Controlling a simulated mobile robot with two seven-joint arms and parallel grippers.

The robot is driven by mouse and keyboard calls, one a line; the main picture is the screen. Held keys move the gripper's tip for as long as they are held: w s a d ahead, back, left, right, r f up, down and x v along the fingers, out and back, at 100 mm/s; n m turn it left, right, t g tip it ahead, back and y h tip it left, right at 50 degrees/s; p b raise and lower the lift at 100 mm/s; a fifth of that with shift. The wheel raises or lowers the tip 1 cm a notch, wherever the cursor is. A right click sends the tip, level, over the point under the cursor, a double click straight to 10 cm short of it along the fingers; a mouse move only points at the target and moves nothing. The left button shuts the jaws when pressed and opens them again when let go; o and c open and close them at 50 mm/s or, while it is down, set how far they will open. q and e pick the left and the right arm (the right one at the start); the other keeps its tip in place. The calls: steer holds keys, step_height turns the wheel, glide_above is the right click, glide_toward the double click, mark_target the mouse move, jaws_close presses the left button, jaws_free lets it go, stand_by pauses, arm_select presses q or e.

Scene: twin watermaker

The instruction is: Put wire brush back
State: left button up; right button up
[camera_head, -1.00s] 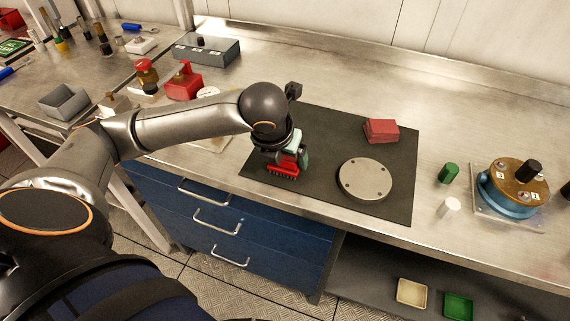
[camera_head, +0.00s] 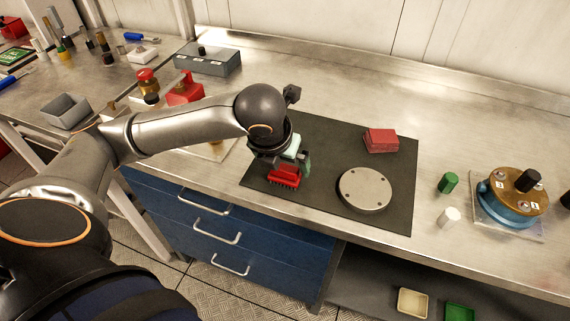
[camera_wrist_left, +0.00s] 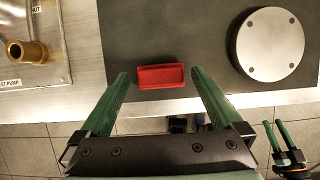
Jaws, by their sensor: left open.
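The wire brush (camera_head: 284,177), a red block with a dark toothed lower edge, sits on the dark mat (camera_head: 330,142) near its front left. My left gripper (camera_head: 288,163) is just above it, pointing down. In the left wrist view the red brush (camera_wrist_left: 161,76) shows between and just beyond the tips of the green fingers (camera_wrist_left: 160,80). The fingers are wide apart, with clear gaps on both sides of it. My right gripper (camera_wrist_left: 274,122) shows small at the lower right of the wrist view, below the bench edge, its fingers apart and empty.
A round metal plate (camera_head: 365,188) lies on the mat right of the brush, with a red block (camera_head: 381,140) behind it. A green cylinder (camera_head: 448,183), a white one (camera_head: 449,217) and a brass-topped pump (camera_head: 513,197) stand farther right. Red fittings (camera_head: 186,88) stand to the left.

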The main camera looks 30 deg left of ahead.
arm_select(q)
steer(key=p+v, duration=0.1)
steer(key=v, duration=0.8)
steer(key=shift+s+r+p, duration=0.15)
steer(key=shift+r+p, duration=0.15)
steer(key=shift+p, duration=0.1)
